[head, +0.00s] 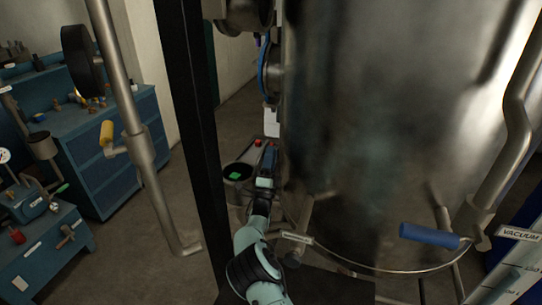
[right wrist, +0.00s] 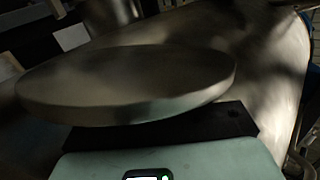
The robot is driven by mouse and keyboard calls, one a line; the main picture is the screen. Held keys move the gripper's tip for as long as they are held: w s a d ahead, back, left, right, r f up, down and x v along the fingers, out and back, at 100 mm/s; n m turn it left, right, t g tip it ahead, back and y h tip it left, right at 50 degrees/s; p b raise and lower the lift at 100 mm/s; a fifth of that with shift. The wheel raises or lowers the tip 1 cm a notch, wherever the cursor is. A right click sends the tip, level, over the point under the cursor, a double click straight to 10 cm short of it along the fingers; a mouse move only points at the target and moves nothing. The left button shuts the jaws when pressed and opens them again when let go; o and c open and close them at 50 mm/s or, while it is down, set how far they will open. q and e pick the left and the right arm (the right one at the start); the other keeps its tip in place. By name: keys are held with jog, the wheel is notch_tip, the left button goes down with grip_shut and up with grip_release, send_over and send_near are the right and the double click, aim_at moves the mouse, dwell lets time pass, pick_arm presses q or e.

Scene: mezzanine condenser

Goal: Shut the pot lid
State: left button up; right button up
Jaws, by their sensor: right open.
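A large steel vessel (head: 400,110) fills the right of the head view. A small dark round pot (head: 232,170) with a green patch inside stands low beside its left side. My right gripper (head: 267,160) is open, just right of that pot and close to the vessel wall. In the right wrist view, a thick round metal disc (right wrist: 125,80), which looks like a lid, lies just beyond the dark front of my gripper. I cannot tell whether they touch, and the fingertips are hidden there. I cannot make the disc out in the head view. My left gripper is not in view.
A dark upright post (head: 190,130) stands left of my right arm. A bent pipe (head: 140,150) runs down further left. A blue-handled lever (head: 428,235) and a thin curved pipe lie at the right. Blue cabinets (head: 105,165) stand left, with open floor between.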

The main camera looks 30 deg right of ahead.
jog(key=shift+s+f, duration=0.1)
jog(key=shift+s, duration=0.05)
grip_shut()
jog(key=shift+a+n, duration=0.1)
jog(key=shift+n, duration=0.2)
jog(key=shift+w+a+r+n+t+y, duration=0.25)
jog(key=shift+n+t+y, duration=0.35)
jog(key=shift+n+y, duration=0.4)
jog(key=shift+w+a+r+n+t+y, duration=0.3)
jog(key=shift+n+t+y, duration=0.3)
jog(key=shift+n+y, duration=0.35)
jog(key=shift+w+a+r+n+t+y, duration=0.1)
jog(key=shift+w+a+n+t+y, duration=0.2)
jog(key=shift+n+t+y, duration=0.65)
jog(key=shift+w+a+r+n+t+y, duration=0.1)
jog(key=shift+w+a+n+y, duration=0.35)
jog(key=shift+n+y, duration=0.75)
jog(key=shift+w+a+r+n+t+y, duration=0.1)
jog(key=shift+w+a+n+y, duration=0.3)
jog(key=shift+n+y, duration=0.8)
jog(key=shift+w+a+r+n+t+y, duration=0.1)
jog(key=shift+w+a+n+y, duration=0.15)
jog(key=shift+w+n+y, duration=0.9)
jog(key=shift+s+n+h, duration=0.35)
jog(key=shift+s+n, duration=0.2)
